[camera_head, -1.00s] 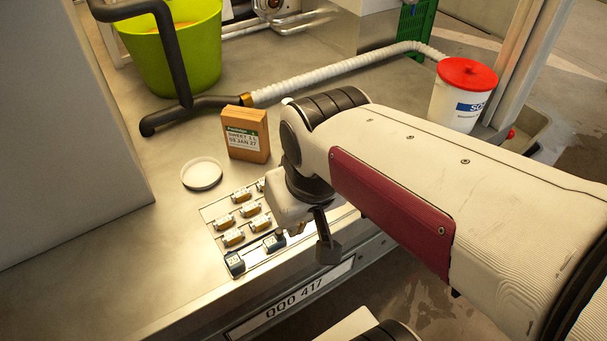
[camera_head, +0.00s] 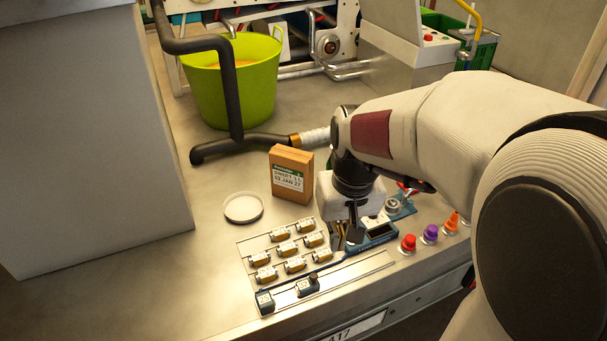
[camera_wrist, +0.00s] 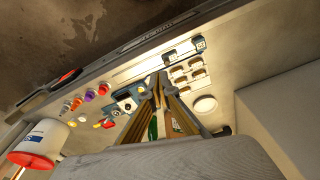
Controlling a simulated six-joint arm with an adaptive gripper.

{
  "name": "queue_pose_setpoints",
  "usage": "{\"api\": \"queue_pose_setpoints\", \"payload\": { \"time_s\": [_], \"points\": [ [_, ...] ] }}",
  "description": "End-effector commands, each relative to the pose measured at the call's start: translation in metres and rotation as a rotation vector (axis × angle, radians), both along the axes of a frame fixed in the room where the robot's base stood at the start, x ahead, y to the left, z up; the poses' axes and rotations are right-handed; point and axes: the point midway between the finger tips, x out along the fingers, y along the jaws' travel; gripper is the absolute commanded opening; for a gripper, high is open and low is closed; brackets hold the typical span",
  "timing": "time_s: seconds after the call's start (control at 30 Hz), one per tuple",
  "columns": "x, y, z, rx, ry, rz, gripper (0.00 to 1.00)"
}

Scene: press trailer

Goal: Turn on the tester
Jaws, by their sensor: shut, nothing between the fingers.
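The tester appears to be the blue device (camera_head: 376,234) with a dark display and a round knob (camera_head: 392,205), right of the rack of small parts. In the head view my gripper (camera_head: 345,245) points down at its left end and partly covers it. In the wrist view the blue device (camera_wrist: 126,97) lies just left of my gripper (camera_wrist: 158,78), whose fingers are together and hold nothing. I cannot tell whether the fingertips touch the device. The state of its switch is too small to read.
Several small connectors sit in a metal rack (camera_head: 243,253). A brown box (camera_head: 292,172) and a white round lid (camera_head: 243,208) stand behind it. Red (camera_head: 408,243), purple (camera_head: 430,233) and orange (camera_head: 452,221) caps stand at the right. Bench is clear at front left.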

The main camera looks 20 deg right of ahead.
Motion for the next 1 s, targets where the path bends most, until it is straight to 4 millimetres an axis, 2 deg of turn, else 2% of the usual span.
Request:
{"api": "queue_pose_setpoints", "payload": {
  "time_s": [0.47,1.0],
  "points": [
    [0.046,-0.037,-0.034,0.026,0.043,-0.019,0.0],
    [0.097,-0.086,-0.084,0.049,0.063,-0.013,0.0]
  ]
}}
